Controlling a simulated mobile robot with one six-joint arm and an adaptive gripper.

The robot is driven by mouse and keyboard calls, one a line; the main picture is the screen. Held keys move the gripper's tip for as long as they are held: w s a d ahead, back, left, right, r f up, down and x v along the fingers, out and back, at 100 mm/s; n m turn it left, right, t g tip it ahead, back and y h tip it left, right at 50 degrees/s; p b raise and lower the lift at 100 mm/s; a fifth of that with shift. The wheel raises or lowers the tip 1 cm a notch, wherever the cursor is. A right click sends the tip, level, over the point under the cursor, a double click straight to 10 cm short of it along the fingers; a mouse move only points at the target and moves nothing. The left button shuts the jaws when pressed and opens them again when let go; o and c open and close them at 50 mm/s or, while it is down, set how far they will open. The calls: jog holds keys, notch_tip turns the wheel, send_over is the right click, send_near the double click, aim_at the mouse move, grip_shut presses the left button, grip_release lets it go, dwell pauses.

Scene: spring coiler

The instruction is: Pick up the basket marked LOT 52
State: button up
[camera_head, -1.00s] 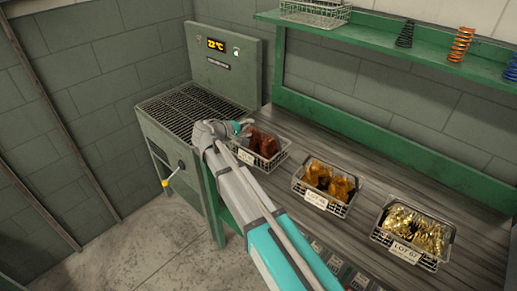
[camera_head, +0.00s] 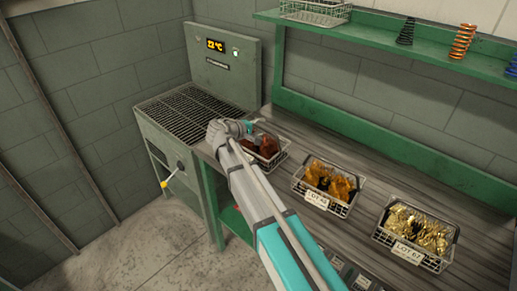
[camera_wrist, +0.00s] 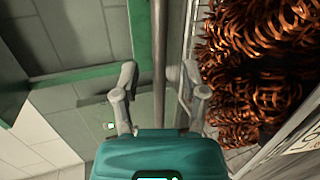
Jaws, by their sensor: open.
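The left basket (camera_head: 268,166) on the bench is wire and holds copper-coloured springs. Its tag is hidden by my arm in the head view; the wrist view shows only part of the tag (camera_wrist: 300,138), with "LO" readable and the number cut off. My gripper (camera_wrist: 160,75) is open beside the springs. A long thin bar (camera_wrist: 160,40) runs between its two fingers; it may be the basket's handle, but I cannot tell. In the head view my gripper (camera_head: 252,126) is at the basket's far left side.
A middle basket (camera_head: 345,207) holds orange-gold springs; its tag number is unclear. The right basket (camera_head: 432,264), tagged LOT 67, holds brass springs. A grated machine (camera_head: 190,112) stands left. A green shelf (camera_head: 380,40) above carries a wire basket (camera_head: 315,12) and loose springs.

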dwell(0.4)
grip_shut()
jog(key=shift+r, duration=0.1)
